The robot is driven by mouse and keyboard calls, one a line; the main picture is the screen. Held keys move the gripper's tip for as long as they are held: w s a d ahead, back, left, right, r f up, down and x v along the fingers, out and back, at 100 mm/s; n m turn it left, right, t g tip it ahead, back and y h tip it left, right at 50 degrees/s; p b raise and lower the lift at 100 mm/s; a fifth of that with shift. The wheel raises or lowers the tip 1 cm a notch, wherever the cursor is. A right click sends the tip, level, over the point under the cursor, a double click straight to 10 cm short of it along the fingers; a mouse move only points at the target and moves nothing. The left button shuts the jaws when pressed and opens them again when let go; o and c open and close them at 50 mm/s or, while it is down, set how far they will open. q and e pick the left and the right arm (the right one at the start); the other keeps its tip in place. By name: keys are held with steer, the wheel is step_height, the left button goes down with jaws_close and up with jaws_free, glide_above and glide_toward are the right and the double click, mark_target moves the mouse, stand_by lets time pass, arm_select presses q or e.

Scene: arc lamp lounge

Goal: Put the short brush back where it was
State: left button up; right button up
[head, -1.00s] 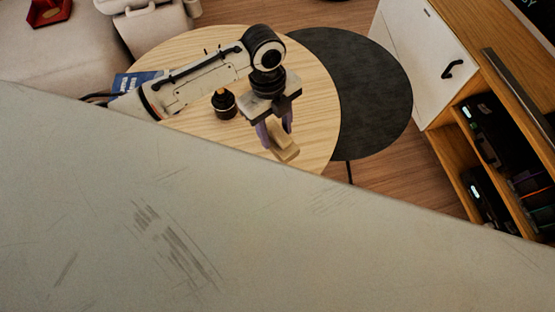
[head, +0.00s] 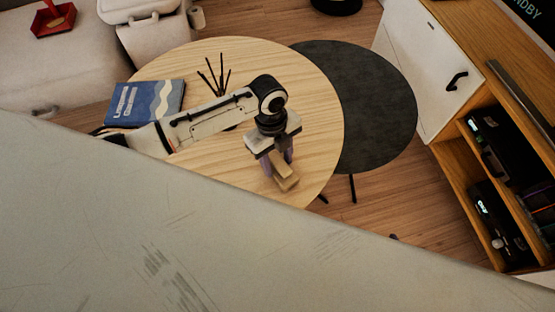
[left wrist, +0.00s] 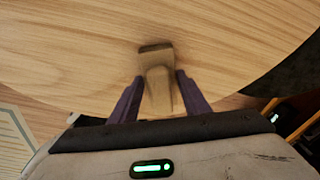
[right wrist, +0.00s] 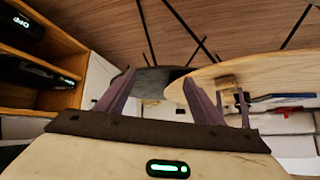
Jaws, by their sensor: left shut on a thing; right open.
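The short brush (head: 283,180) is a small wooden block-like piece with a tapered handle. My left gripper (head: 279,162) is shut on it, over the near right part of the round wooden table (head: 315,110). In the left wrist view the brush (left wrist: 158,85) sits between the two purple fingers (left wrist: 155,95), its wide end pointing away from the gripper. It is low by the tabletop; I cannot tell whether it touches. My right gripper (right wrist: 165,90) is open and empty beside the table's edge; it is not clear in the head view.
A blue book (head: 145,103) lies at the table's left. Dark reed sticks (head: 216,75) stand behind my left arm, their holder mostly hidden. A lower dark round table (head: 375,110) adjoins on the right. A wooden cabinet (head: 450,150) with open shelves stands at far right.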

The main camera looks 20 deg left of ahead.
arm_select(q)
steer(key=shift+f, duration=0.2)
steer(key=o, duration=0.9)
steer(key=shift+r, duration=0.1)
step_height(320, 180, up, 12)
steer(key=a+p, duration=0.1)
steer(key=p, duration=0.2)
steer(key=s+d+f+n+t+h, duration=0.4)
steer(key=d+f+n, duration=0.1)
steer(key=d+n, duration=0.4)
steer(key=s+a+f+n+t, duration=0.1)
steer(key=s+a+n+t, duration=0.1)
steer(key=s+a+n, duration=0.1)
steer(key=s+a+f+n+t+y, duration=0.1)
steer(key=s+a+n, duration=0.2)
steer(key=n, duration=0.3)
steer(key=s+a+f+n+t+y, duration=0.1)
steer(key=s+a+n+t, duration=0.1)
steer(key=s+a+n, duration=0.1)
steer(key=shift+a+n+t, duration=0.3)
steer(key=shift+a+n, duration=0.3)
steer(key=shift+n, duration=0.1)
arm_select(e)
steer(key=shift+s+d+r, duration=0.1)
steer(key=shift+r, duration=0.7)
